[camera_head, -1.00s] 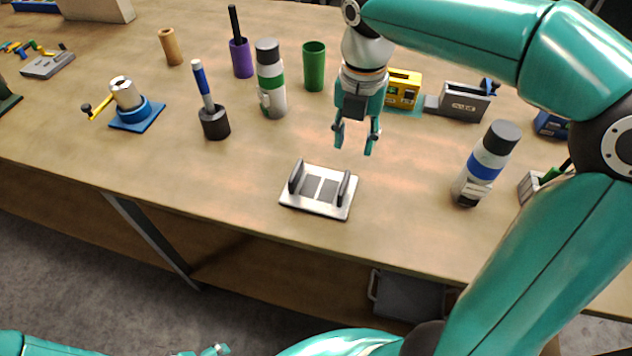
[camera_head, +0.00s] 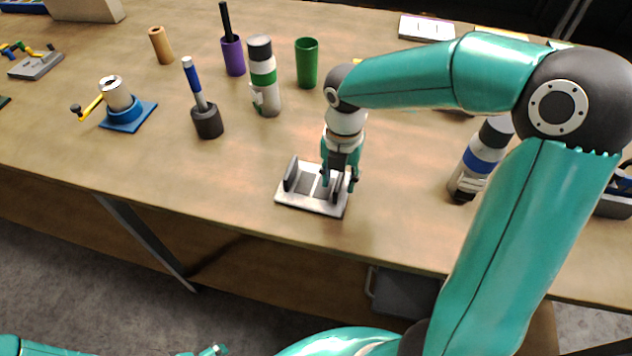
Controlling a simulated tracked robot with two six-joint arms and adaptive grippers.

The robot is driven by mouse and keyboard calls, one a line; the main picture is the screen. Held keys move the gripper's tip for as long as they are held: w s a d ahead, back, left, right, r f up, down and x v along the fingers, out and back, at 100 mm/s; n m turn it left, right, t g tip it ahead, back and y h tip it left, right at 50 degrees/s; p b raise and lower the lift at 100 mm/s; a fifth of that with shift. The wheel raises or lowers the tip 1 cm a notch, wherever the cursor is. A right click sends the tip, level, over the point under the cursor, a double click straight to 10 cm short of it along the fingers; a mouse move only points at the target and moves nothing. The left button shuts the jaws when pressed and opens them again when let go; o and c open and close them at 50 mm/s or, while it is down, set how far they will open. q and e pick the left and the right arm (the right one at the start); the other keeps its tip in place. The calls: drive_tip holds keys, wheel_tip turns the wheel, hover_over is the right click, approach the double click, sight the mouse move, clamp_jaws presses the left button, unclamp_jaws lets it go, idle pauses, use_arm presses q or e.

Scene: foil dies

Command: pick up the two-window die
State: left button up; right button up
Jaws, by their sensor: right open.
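The two-window die (camera_head: 296,201) is a pale metal plate on the bench near its front edge. It has two dark square windows and two upright dark fins, one at each side. My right gripper (camera_head: 339,183) is open and low over the plate's right half. Its fingers are at the right fin, seemingly one on each side of it, and hide part of it and of the right window. I cannot tell whether they touch it. A small teal piece at the bottom edge seems to be part of my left gripper (camera_head: 212,351).
A blue-banded bottle (camera_head: 481,160) stands right of the die, partly behind my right arm. Behind and left stand a green-banded bottle (camera_head: 263,77), a green cup (camera_head: 307,63), a black-based stamp (camera_head: 207,121) and a blue-based crank device (camera_head: 123,106). The bench left of the die is clear.

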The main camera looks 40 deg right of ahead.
drive_tip(key=shift+f, duration=0.1)
drive_tip(key=shift+c, duration=0.2)
clamp_jaws()
idle(0.4)
